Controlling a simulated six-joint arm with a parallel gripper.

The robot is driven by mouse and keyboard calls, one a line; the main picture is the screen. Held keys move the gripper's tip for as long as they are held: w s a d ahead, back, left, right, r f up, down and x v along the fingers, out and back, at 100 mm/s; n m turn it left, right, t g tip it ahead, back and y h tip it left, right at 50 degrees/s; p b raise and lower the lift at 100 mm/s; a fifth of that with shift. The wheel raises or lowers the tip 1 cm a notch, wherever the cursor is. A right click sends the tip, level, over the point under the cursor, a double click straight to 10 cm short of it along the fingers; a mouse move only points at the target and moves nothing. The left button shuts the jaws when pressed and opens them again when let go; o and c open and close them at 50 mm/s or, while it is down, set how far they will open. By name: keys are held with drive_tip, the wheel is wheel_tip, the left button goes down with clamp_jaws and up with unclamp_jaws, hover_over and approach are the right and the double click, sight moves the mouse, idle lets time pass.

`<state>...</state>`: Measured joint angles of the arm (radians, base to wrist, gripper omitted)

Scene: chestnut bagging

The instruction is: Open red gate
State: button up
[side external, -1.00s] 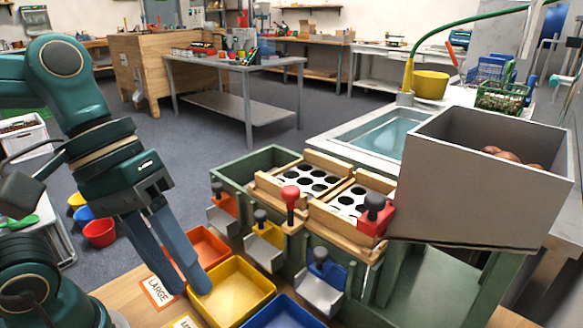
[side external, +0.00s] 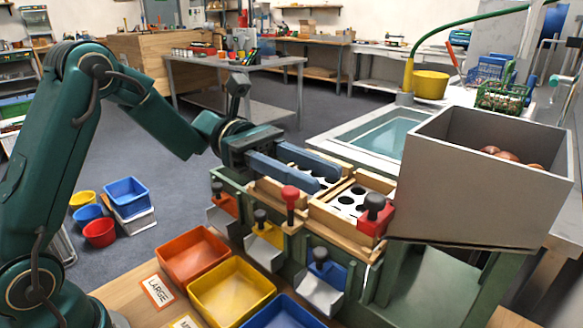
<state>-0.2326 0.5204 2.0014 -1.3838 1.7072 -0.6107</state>
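The red gate (side external: 374,218) is a red block with a black knob. It sits at the right end of the wooden sorting frame (side external: 342,216), against the lower left of the grey hopper (side external: 470,192). My gripper (side external: 328,180) is above the perforated sorting trays, to the left of and higher in the picture than the red gate. Its two long blue fingers point right, lie nearly level and have a gap between them. They hold nothing and appear apart from the gate. Brown chestnuts (side external: 508,157) show inside the hopper.
A red-knobbed handle (side external: 290,198) stands upright in front of the fingers. Orange, yellow and blue gates with chutes line the front. An orange bin (side external: 195,256), a yellow bin (side external: 232,290) and a blue bin (side external: 282,314) stand below.

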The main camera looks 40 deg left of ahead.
sight(384, 205)
drive_tip(key=d, duration=1.1)
drive_tip(key=shift+d, duration=0.35)
drive_tip(key=shift+c, duration=0.3)
clamp_jaws()
idle(0.7)
